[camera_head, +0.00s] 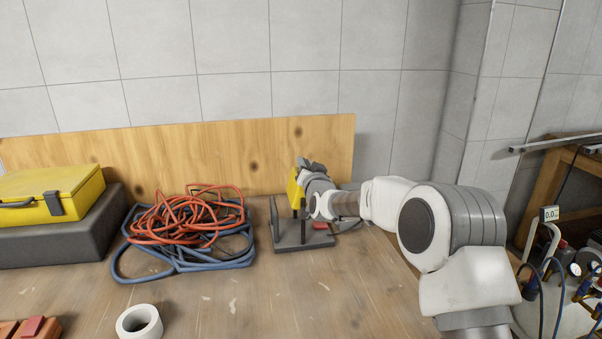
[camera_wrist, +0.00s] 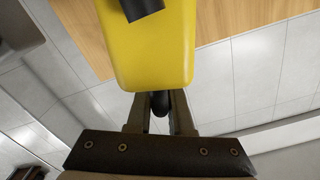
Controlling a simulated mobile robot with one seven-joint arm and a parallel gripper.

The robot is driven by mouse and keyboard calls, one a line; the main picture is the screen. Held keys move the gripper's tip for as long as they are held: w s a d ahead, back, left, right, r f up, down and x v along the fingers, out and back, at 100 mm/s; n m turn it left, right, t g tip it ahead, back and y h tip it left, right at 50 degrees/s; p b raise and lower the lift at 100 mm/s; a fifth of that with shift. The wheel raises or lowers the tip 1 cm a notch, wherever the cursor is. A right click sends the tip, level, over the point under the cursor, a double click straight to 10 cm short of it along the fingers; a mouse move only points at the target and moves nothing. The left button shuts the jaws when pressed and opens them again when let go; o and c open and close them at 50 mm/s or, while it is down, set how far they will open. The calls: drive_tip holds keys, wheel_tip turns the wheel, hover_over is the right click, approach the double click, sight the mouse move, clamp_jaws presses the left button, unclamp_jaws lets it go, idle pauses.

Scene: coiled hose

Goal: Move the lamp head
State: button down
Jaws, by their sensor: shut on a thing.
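The lamp head is a yellow block (camera_head: 293,190) standing above a flat grey base (camera_head: 290,241) on the workbench, with dark uprights beneath it. It fills the top middle of the wrist view (camera_wrist: 155,50), with a dark part across its upper end. My gripper (camera_wrist: 160,103) is at the near end of the yellow head, its two fingers on either side of a small black knob or handle. The fingers are shut on this part. In the head view my wrist hides the fingertips and the head's right side.
Coiled red and blue hoses (camera_head: 190,228) lie left of the lamp base. A yellow case (camera_head: 50,196) sits on a dark box at the far left, and a white tape roll (camera_head: 139,322) is in front. A wooden board (camera_head: 220,145) stands behind. The bench front is mostly clear.

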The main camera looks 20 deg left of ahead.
drive_tip(key=shift+w+d+f+m+b, duration=0.3)
drive_tip(key=shift+d+m+b, duration=0.15)
drive_tip(key=shift+m+b, duration=0.5)
drive_tip(key=shift+w+d+f+m+b, duration=0.15)
drive_tip(key=shift+w+d+m+b, duration=0.2)
drive_tip(key=shift+m+b, duration=0.55)
drive_tip(key=shift+s, duration=0.1)
drive_tip(key=c, duration=0.8)
unclamp_jaws()
drive_tip(key=shift+d, duration=0.1)
drive_tip(key=shift+c, duration=0.2)
drive_tip(key=shift+s, duration=0.1)
drive_tip(key=v, duration=1.7)
drive_tip(key=shift+p, duration=0.4)
drive_tip(key=shift+d, duration=0.15)
